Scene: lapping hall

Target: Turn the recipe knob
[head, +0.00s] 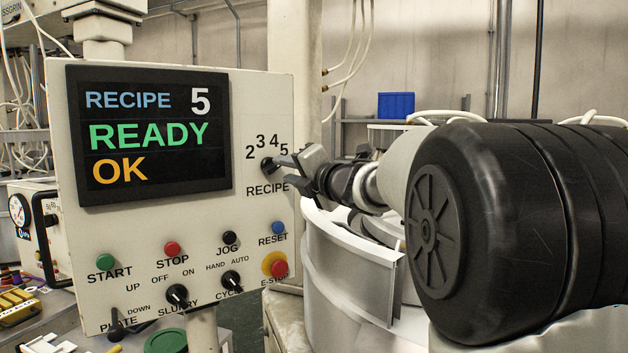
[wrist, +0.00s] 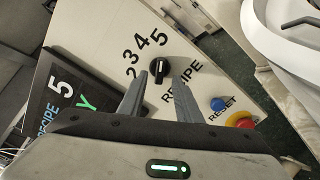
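The recipe knob (head: 268,164) is a small black knob on the cream control panel (head: 75,230), below the numbers 2 to 5 and above the word RECIPE. In the wrist view the knob (wrist: 159,68) has a white line that appears to point toward the 5. The panel's display (head: 148,135) reads RECIPE 5, READY, OK. My gripper (head: 284,171) is at the panel's right edge, close to the knob. In the wrist view my gripper (wrist: 156,82) has its fingers apart, one on each side of the knob. I see gaps and no clear contact.
Below the knob are the blue reset button (head: 278,228) and the red emergency stop (head: 277,266). Further left are the jog (head: 230,238), stop (head: 172,249) and start (head: 105,261) buttons. A large white round machine (head: 340,260) stands right of the panel, beneath my arm.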

